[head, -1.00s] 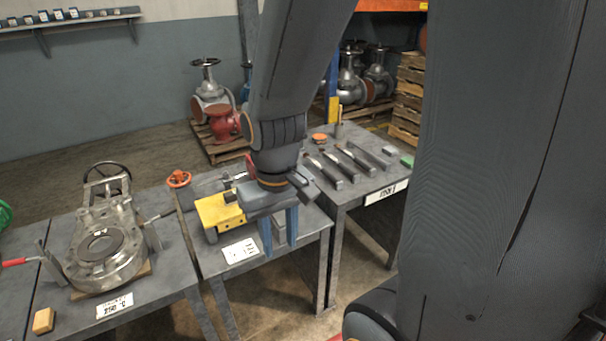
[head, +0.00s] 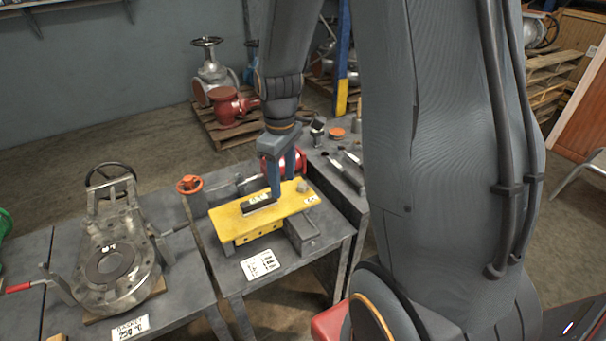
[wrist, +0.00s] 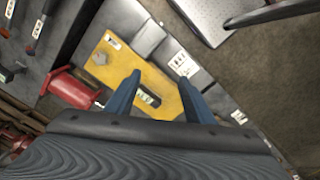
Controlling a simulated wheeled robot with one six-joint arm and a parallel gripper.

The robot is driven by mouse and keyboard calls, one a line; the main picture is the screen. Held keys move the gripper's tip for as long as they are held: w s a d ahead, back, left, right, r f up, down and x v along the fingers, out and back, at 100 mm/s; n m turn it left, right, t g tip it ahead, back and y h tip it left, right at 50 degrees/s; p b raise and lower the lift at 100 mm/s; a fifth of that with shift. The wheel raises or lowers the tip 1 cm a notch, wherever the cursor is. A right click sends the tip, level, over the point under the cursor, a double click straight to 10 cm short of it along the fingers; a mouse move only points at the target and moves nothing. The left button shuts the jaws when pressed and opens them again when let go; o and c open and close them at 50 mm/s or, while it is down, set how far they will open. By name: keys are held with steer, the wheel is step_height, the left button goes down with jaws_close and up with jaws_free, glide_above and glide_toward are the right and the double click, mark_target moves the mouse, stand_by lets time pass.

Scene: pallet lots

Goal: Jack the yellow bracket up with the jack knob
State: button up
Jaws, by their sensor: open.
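The yellow bracket (head: 285,209) is a flat plate with a folded front edge, on the middle table. It also fills the middle of the wrist view (wrist: 110,75). A small grey knob (head: 302,187) stands at the plate's right end and shows in the wrist view (wrist: 100,58); I take it for the jack knob, but cannot be sure. A dark-sided block with a pale face (head: 260,203) lies on the plate. My gripper (head: 282,187) points down over the plate, left of the grey knob. Its blue fingers are apart with nothing held between them.
An orange handwheel (head: 190,184) stands left of the bracket. A red flanged part (head: 268,164) is behind it. A grey block (head: 301,230) sits at the plate's right front, and a white label card (head: 262,264) lies in front. A large metal valve body (head: 108,264) occupies the left table.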

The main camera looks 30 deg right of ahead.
steer(key=w+d+f+n+p, duration=0.2)
steer(key=w+d+n, duration=0.2)
steer(key=w+d, duration=0.15)
steer(key=n+p, duration=0.3)
steer(key=n, duration=0.3)
glide_above(303, 185)
step_height(303, 185, down, 4)
steer(key=shift+f, duration=0.25)
steer(key=shift+w+f, duration=0.1)
steer(key=shift+f, duration=0.1)
steer(key=shift+f+p, duration=1.15)
steer(key=shift+f, duration=2.6)
steer(key=c, duration=1)
